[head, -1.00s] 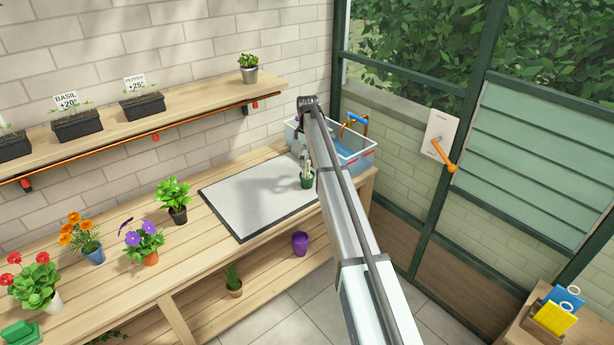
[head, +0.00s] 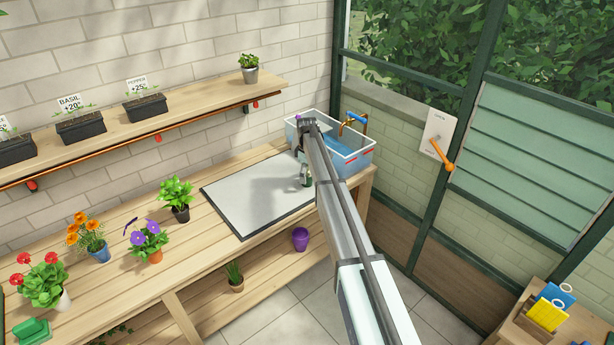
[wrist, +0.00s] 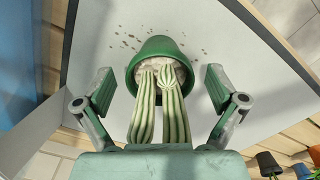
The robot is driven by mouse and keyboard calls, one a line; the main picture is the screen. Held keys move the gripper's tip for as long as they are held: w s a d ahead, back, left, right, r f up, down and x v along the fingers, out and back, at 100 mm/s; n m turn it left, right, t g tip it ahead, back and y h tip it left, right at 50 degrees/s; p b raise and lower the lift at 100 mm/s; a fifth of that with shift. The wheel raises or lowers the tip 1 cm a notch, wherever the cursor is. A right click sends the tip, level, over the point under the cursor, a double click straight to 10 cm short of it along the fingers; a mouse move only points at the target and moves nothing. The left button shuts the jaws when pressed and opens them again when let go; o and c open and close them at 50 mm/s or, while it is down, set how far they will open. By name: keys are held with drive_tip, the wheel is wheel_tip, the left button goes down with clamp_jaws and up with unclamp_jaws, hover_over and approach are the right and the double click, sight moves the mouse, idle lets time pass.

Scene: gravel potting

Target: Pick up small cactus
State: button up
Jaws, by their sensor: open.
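The small cactus (wrist: 163,105) has several pale green ribbed stems in a dark green pot (wrist: 150,62). In the head view, a bit of the pot (head: 307,183) shows at the right part of the grey mat (head: 250,195); my gripper hides most of the plant. My gripper (wrist: 160,88) is open, with one finger on each side of the cactus and visible gaps between the fingers and the pot. In the head view my gripper (head: 304,172) is down at the cactus.
A clear bin of water (head: 362,158) stands behind and right of the mat. Potted flowers (head: 147,240) and a leafy plant (head: 176,198) stand on the bench to the left. A purple pot (head: 300,239) is on the lower shelf. The mat's left part is clear.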

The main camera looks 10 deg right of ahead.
drive_tip(key=c, duration=1.4)
drive_tip(key=shift+r, duration=0.1)
